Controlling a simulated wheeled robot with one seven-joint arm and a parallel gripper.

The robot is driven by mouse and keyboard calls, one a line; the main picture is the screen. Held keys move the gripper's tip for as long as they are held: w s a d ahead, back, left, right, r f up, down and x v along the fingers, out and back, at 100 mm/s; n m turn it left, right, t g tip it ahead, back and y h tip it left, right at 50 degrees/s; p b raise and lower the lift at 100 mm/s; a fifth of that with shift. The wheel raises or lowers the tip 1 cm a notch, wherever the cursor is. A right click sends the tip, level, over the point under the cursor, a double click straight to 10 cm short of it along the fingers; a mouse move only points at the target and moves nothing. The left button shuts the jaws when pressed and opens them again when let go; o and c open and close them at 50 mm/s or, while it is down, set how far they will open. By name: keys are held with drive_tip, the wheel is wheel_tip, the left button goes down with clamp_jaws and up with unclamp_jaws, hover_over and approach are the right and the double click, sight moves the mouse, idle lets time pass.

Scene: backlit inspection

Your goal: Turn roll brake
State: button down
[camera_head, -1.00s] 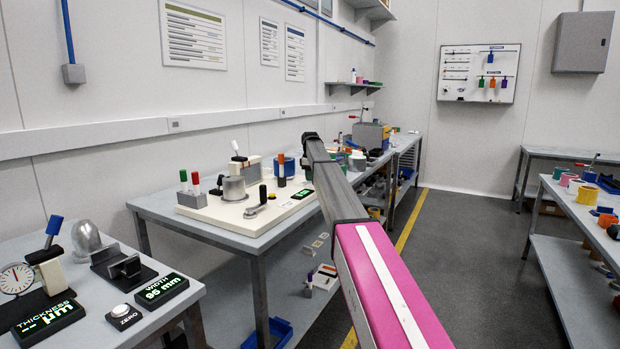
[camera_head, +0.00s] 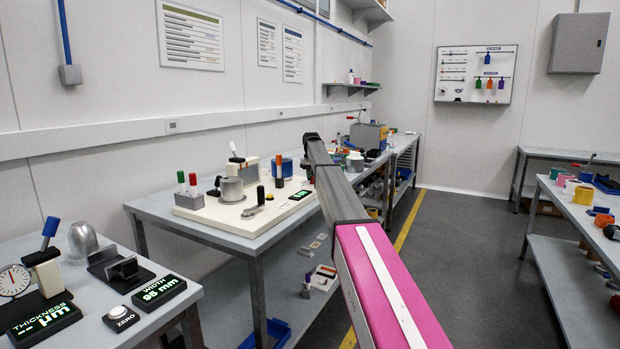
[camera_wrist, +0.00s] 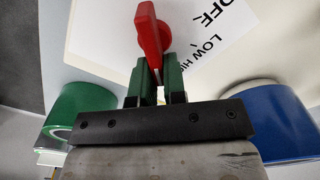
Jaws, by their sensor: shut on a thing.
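In the wrist view my gripper (camera_wrist: 161,70) has its green fingers shut on the lower end of a red lever (camera_wrist: 150,35), which looks like the roll brake handle. The lever stands over a white label (camera_wrist: 105,35) with the words OFF, LOW and a partly hidden HIGH. The lever leans slightly to the left of the picture, and its base is hidden by the fingers.
In the wrist view a green roll (camera_wrist: 80,108) lies left of my gripper and a blue roll (camera_wrist: 275,118) right of it, both close by. In the head view a bench (camera_head: 165,213) with a white board and instruments stands left of my arm. The floor (camera_head: 455,250) at right is clear.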

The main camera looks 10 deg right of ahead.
drive_tip(key=shift+d+m, duration=0.2)
drive_tip(key=shift+m, duration=0.55)
drive_tip(key=shift+d+m, duration=0.15)
drive_tip(key=shift+m, duration=0.6)
drive_tip(key=c, duration=1.2)
unclamp_jaws()
drive_tip(key=shift+r, duration=0.1)
wheel_tip(320, 180, up, 11)
drive_tip(key=shift+f, duration=0.2)
